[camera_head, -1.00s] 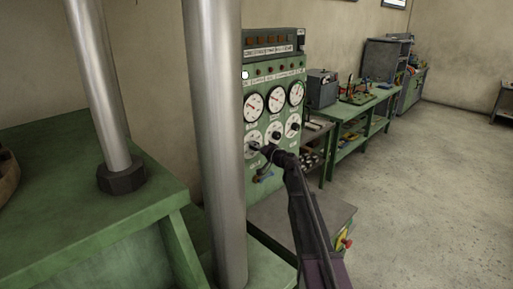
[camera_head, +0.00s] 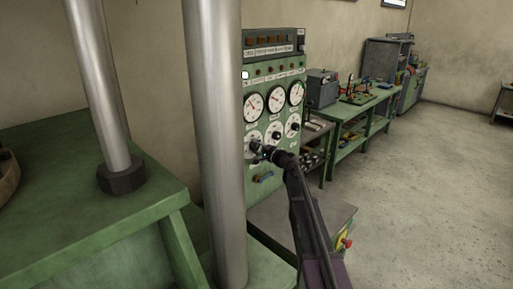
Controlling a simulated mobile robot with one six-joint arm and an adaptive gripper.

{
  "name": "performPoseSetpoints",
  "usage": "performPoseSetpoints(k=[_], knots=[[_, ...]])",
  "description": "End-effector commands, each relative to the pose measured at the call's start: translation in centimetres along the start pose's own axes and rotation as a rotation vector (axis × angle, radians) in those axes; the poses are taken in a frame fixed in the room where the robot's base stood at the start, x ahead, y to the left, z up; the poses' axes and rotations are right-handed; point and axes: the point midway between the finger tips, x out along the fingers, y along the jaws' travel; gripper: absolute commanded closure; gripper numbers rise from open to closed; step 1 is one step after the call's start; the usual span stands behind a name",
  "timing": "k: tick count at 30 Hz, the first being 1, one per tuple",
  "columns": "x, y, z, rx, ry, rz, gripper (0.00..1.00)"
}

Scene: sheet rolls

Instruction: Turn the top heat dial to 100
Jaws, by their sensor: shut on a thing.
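A green control panel (camera_head: 249,92) stands just right of the thick steel column. It has a row of white gauges and, below them, a row of white dials with black knobs. My gripper (camera_head: 263,151) reaches up from below and is shut on the black knob of the left dial (camera_head: 255,144) in the lower row. The gripper and wrist hide part of this dial. The middle dial (camera_head: 276,135) and right dial (camera_head: 293,126) are free. The labels and the knob's setting are too small to read.
A thick steel column (camera_head: 214,150) stands close left of the panel. A green machine bed (camera_head: 90,210) fills the left. A grey cabinet top with a red button (camera_head: 347,243) lies below my arm. Green workbenches (camera_head: 350,120) run behind. The floor at right is clear.

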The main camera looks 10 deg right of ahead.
Motion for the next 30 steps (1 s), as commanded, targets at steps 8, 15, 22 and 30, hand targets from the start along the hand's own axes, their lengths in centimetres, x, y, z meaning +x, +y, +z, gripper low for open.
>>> performPoseSetpoints(k=[8,15,22,30], knots=[[0.18,-0.11,-0.14,0.042,0.002,-0.003,0.89],[0.20,-0.12,-0.15,0.043,0.002,-0.003,0.89],[0.14,-0.10,-0.12,0.041,0.001,-0.003,0.07],[0.06,-0.05,-0.06,0.040,0.000,-0.001,0.07]])
